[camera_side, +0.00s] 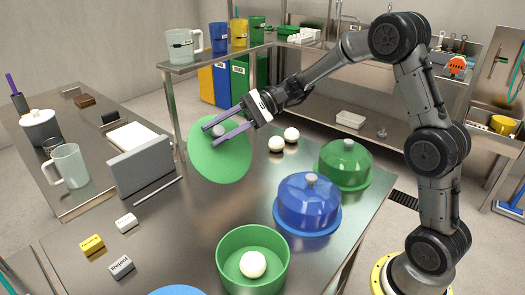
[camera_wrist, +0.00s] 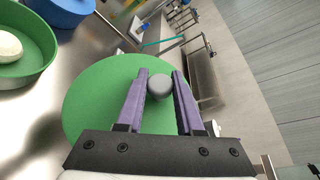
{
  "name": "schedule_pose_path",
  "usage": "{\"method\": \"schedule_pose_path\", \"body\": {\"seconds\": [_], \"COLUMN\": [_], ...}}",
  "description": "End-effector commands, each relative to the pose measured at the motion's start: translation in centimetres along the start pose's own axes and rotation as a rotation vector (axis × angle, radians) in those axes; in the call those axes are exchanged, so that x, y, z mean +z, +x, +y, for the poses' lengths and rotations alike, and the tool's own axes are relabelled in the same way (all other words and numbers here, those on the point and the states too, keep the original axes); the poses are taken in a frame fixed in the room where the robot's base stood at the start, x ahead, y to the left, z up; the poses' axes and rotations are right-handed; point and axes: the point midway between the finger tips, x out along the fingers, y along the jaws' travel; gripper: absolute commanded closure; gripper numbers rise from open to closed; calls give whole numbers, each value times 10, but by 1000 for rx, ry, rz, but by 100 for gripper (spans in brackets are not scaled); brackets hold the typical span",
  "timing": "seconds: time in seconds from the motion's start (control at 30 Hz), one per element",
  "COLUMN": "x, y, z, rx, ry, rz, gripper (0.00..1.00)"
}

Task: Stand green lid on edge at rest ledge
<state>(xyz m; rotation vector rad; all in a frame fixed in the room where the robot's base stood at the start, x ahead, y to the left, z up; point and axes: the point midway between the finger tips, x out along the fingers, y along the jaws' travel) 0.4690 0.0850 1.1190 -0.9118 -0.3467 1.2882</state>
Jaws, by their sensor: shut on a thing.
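The green lid (camera_side: 222,162) is a round disc held nearly upright by its grey knob (camera_side: 219,130). My gripper (camera_side: 211,135) is shut on the knob, with a purple finger on either side. In the wrist view, the knob (camera_wrist: 159,87) sits between the fingertips (camera_wrist: 160,74) and the lid (camera_wrist: 92,104) spreads out behind them. An upright grey panel (camera_side: 141,166) stands to the left of the lid, with a thin strip (camera_side: 158,191) on the table in front. This may be the rest ledge. I cannot tell whether the lid's lower edge touches the table.
A green bowl (camera_side: 229,252) with a dough ball (camera_side: 253,264) stands at the front. Blue (camera_side: 308,204) and green (camera_side: 345,166) domed covers stand to the right. Two dough balls (camera_side: 284,140) lie behind the lid. Small labelled blocks (camera_side: 121,267) lie at the front left.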

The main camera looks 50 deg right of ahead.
Motion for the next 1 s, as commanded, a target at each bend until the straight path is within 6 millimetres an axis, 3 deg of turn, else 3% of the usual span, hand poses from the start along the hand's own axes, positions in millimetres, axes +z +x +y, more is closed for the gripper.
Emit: {"method": "schedule_pose_path", "body": {"seconds": [0.03,0.17,0.33,0.57,1.0], "x": [-20,-64,-106,-118,-116], "y": [13,46,92,119,120], "z": [-8,-21,-7,19,18], "rx": [-23,-93,-158,-200,-220], "ry": [-41,-164,-325,-476,-534], "rz": [4,27,30,1,-3], "gripper": [100,100,100,100,100]}}
